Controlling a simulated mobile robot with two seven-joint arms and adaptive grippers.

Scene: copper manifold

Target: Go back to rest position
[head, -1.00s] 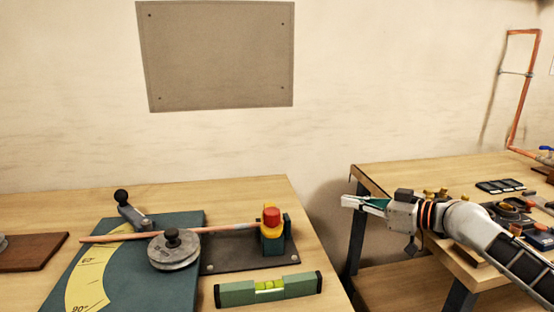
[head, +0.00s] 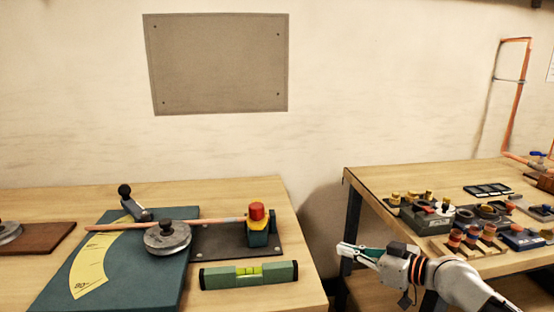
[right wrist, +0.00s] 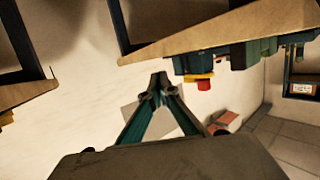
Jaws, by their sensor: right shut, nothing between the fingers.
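My right gripper (head: 358,251) is in the gap between the two benches in the head view, in front of the right bench's left end. It points left, and its fingers are closed together with nothing between them. In the right wrist view its fingertips (right wrist: 160,82) meet, with open space around them. My left gripper is not in view.
The left bench (head: 60,198) holds a bending plate (head: 150,270), a copper pipe (head: 210,221), a red-topped clamp (head: 257,222) and a green level (head: 248,275). The right bench (head: 375,178) carries fittings and small blocks. A grey panel (head: 217,65) hangs on the wall.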

